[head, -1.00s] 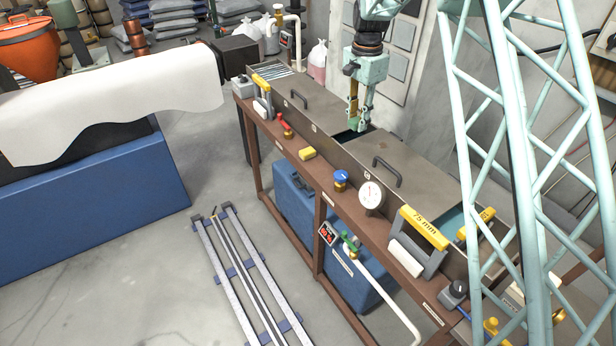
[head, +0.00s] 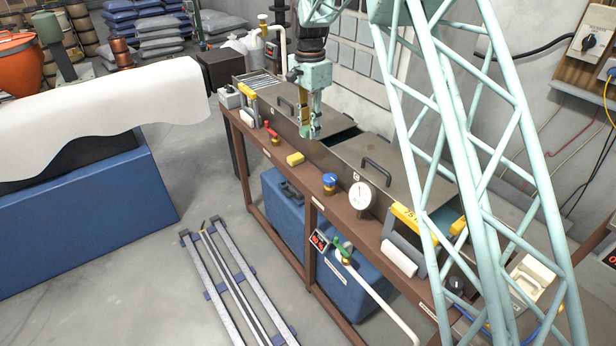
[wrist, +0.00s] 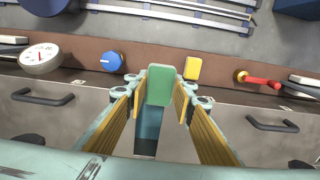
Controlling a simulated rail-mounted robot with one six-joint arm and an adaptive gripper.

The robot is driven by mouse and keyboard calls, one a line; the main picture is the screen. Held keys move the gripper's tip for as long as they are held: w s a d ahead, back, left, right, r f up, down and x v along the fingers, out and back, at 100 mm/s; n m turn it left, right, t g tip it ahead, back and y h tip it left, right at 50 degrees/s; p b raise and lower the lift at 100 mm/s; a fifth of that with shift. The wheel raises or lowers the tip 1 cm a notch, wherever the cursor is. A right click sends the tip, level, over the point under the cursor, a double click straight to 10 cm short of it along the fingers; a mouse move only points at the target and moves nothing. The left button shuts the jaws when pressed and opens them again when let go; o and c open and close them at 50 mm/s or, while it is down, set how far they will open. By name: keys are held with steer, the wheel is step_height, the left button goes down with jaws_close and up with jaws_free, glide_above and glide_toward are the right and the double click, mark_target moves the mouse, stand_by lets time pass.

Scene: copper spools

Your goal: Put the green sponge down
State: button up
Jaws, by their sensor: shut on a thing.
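My gripper (head: 311,132) hangs over the long steel tank on the brown bench, near the gap between its two lids. In the wrist view my gripper (wrist: 160,100) is shut on the green sponge (wrist: 160,84), which sits between the fingertips. In the head view the sponge is too small or hidden to make out. Below the sponge in the wrist view is the tank's dark blue opening (wrist: 148,130).
The brown ledge (head: 272,153) carries a red-handled valve (head: 271,133), a blue knob (head: 329,181) and a round dial gauge (head: 361,196). Lids with black handles (head: 377,171) flank the opening. Bare ledge lies around the yellow block.

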steer(key=shift+f, duration=0.15)
glide_above(309, 175)
step_height(309, 175, down, 13)
steer(key=shift+f+b, duration=0.15)
steer(key=shift+b, duration=0.25)
steer(key=shift+s+f, duration=0.1)
stand_by(0.4)
steer(key=shift+f, duration=2.15)
steer(key=shift+d+f+b, duration=0.1)
steer(key=shift+f+b, duration=0.25)
steer(key=o, duration=0.9)
steer(key=shift+f, duration=0.1)
steer(key=shift+o, duration=0.2)
step_height(309, 175, up, 13)
steer(key=p, duration=0.1)
